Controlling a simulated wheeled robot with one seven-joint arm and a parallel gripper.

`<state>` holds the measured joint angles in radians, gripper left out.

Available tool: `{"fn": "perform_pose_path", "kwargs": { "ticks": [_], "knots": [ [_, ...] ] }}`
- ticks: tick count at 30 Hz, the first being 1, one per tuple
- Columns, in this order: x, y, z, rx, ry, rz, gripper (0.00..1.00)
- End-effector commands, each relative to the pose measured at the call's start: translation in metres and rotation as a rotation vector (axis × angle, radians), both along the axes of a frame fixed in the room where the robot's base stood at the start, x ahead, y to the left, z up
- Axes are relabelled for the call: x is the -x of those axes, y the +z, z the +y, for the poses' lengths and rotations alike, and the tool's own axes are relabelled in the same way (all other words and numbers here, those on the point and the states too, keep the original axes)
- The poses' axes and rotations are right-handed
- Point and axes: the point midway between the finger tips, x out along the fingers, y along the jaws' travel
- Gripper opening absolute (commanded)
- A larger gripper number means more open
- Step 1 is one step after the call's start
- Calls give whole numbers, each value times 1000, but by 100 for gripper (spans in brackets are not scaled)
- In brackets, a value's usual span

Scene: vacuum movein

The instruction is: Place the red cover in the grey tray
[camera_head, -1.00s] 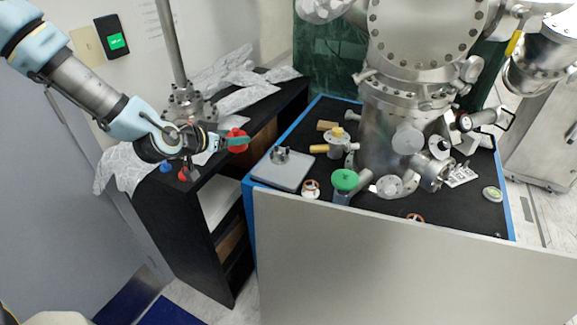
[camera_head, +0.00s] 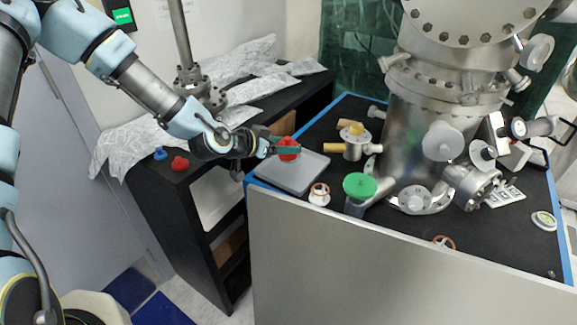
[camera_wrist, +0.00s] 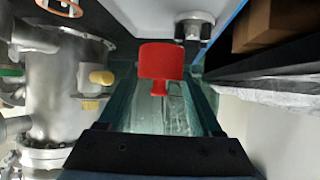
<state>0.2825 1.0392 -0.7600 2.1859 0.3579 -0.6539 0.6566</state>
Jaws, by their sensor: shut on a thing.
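The red cover (camera_head: 288,147) is held at the tips of my gripper (camera_head: 280,151) in the head view, over the far part of the grey tray (camera_head: 296,180). In the wrist view the red cover (camera_wrist: 160,62) sits between the teal fingers of my gripper (camera_wrist: 162,88), with its narrow stem toward the wrist. The tray (camera_wrist: 135,14) shows beyond it.
Another red piece (camera_head: 180,163) and a blue piece (camera_head: 160,153) lie on the black shelf (camera_head: 200,150). A green-topped part (camera_head: 360,186), a copper-ringed part (camera_head: 319,193) and a yellow-handled valve (camera_head: 352,142) stand near the tray. The large steel chamber (camera_head: 420,120) is at right.

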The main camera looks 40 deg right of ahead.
Motion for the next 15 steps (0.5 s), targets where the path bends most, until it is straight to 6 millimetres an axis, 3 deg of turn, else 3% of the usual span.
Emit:
{"fn": "perform_pose_path", "kwargs": {
  "ticks": [15],
  "knots": [
    [0, -55, 0, 0, 3, 4, 14]
  ]
}}
